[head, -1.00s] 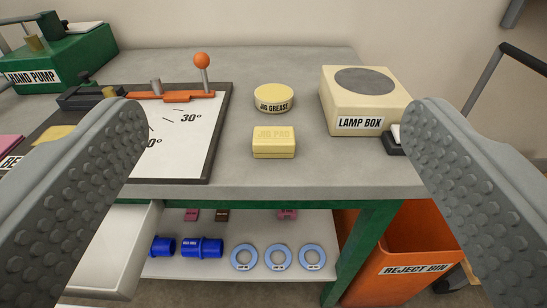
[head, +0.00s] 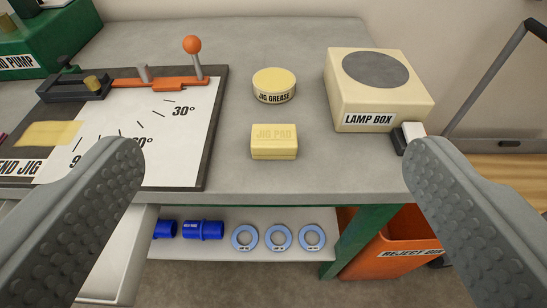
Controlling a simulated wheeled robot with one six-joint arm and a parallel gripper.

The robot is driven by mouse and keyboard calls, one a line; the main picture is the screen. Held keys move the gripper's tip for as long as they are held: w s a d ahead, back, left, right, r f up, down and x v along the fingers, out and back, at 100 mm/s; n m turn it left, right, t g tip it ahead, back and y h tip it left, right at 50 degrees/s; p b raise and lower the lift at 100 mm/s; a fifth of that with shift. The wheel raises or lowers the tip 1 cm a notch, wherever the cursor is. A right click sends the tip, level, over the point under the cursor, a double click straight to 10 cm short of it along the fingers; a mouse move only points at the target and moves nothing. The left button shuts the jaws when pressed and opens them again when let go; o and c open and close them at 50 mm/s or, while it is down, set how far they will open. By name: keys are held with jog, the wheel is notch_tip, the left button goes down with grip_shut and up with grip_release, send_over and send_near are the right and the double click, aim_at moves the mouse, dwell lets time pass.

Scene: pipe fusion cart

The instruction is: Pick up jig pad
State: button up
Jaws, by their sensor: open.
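The jig pad (head: 274,142) is a small pale yellow block with its name on top. It lies on the grey cart top near the front edge, in the middle of the head view. My gripper (head: 273,160) is open, with one grey studded finger at the left and one at the right of the view. The pad shows between the fingers, well apart from both, and nothing is held.
The jig grease tin (head: 274,85) stands just behind the pad. The lamp box (head: 378,88) is at right, the bend jig board (head: 140,125) at left. Below are a shelf with blue rings (head: 278,238) and an orange reject bin (head: 390,247). Bare top surrounds the pad.

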jog(key=w+f+g, duration=0.1)
jog(key=w+g, duration=0.6)
jog(key=w, duration=0.5)
jog(key=g, duration=0.8)
send_over(274, 134)
notch_tip(274, 134, down, 3)
jog(key=f, duration=1.1)
jog(key=shift+s+a+f, duration=0.15)
jog(key=shift+a+f, duration=0.05)
jog(key=shift+f, duration=0.05)
jog(key=shift+d+f, duration=0.2)
jog(key=shift+f, duration=2.6)
jog(key=c, duration=1.1)
jog(key=shift+c, duration=0.2)
notch_tip(274, 134, up, 10)
jog(key=shift+r, duration=0.1)
